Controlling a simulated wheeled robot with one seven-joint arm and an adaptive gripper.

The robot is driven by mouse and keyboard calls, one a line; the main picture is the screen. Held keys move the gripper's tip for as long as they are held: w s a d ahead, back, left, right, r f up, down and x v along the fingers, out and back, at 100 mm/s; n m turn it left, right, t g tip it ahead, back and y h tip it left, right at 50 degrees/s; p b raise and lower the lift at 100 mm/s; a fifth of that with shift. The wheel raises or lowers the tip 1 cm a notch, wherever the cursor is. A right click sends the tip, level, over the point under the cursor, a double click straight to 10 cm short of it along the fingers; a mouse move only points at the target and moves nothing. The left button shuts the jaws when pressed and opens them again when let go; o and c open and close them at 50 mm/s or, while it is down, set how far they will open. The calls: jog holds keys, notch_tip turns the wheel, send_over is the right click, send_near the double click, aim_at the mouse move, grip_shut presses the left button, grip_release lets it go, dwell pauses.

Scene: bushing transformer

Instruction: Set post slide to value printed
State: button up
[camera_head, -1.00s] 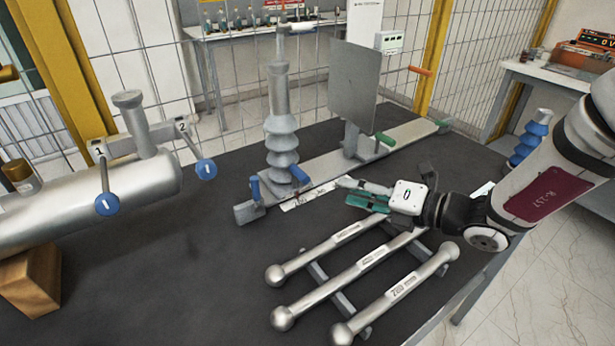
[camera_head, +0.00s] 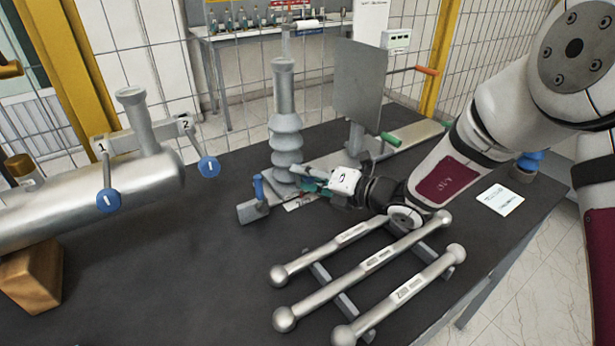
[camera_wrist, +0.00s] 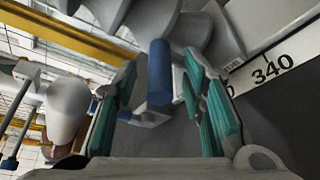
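The grey ribbed post (camera_head: 285,145) stands upright on the slide rail (camera_head: 405,135). One blue handle (camera_head: 259,187) shows at the rail's near left end. The pointer reading is not visible. A white card (camera_head: 500,199) lies at the right, its print too small to read.
Several silver ball-ended bars (camera_head: 370,262) lie on a rack in front of my arm. A grey plate (camera_head: 358,85) stands behind my gripper, with a green handle (camera_head: 390,139). A silver tank (camera_head: 90,200) with blue levers is at the left.

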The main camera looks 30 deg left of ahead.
grip_shut()
jog(key=shift+w+d, duration=0.5)
jog(key=shift+w, duration=0.4)
jog(key=shift+w+d, duration=0.45)
jog(key=shift+w, duration=0.4)
jog(key=shift+w+d, duration=0.5)
jog(key=shift+w, duration=0.4)
grip_release()
jog(key=shift+d, duration=0.1)
jog(key=v, duration=1.2)
